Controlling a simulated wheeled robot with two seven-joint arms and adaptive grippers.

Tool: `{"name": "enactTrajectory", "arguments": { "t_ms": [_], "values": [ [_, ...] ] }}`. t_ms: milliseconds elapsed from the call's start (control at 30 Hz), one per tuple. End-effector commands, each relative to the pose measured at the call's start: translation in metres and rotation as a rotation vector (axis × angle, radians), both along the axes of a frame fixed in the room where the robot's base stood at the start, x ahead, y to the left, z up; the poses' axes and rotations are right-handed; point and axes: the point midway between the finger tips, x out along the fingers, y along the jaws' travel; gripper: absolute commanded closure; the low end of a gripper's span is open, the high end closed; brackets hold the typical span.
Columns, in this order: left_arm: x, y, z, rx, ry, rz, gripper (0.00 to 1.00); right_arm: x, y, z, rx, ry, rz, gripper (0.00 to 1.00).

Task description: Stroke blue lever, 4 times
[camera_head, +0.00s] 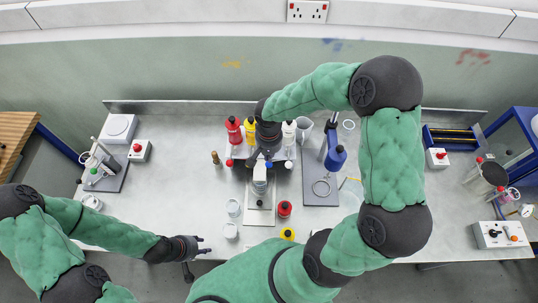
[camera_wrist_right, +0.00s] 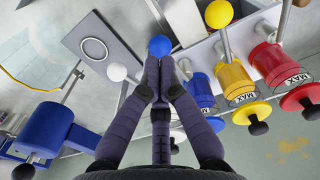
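The blue lever's round knob (camera_wrist_right: 159,46) is just beyond my right fingertips in the right wrist view; it also shows in the head view (camera_head: 268,165). My right gripper (camera_wrist_right: 160,68) has its fingers together, tips close to the knob; I cannot tell whether they touch it. Nothing is seen held between them. The blue pump body (camera_wrist_right: 199,92) is partly hidden behind the fingers. Yellow (camera_wrist_right: 218,14), white (camera_wrist_right: 117,72) and red levers stand in the same row. My left gripper (camera_head: 205,246) is open and empty over the front table edge.
Red (camera_head: 233,130), yellow and white (camera_head: 289,131) pumps flank the blue one. A pale container (camera_head: 260,178) stands below the levers. A blue-topped stand (camera_head: 335,157) is to the right.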

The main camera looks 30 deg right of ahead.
Motion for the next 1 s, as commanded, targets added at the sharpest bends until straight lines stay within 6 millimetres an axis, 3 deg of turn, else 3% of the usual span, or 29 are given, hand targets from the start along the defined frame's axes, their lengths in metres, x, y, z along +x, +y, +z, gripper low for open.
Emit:
{"name": "enactTrajectory", "arguments": {
  "t_ms": [1000],
  "values": [
    [0.0, 0.0, -0.043, 0.0, 0.0, 0.0, 0.6, 0.0, 0.0, -0.043, -0.001, -0.001, 0.0, 1.0]
  ]
}}
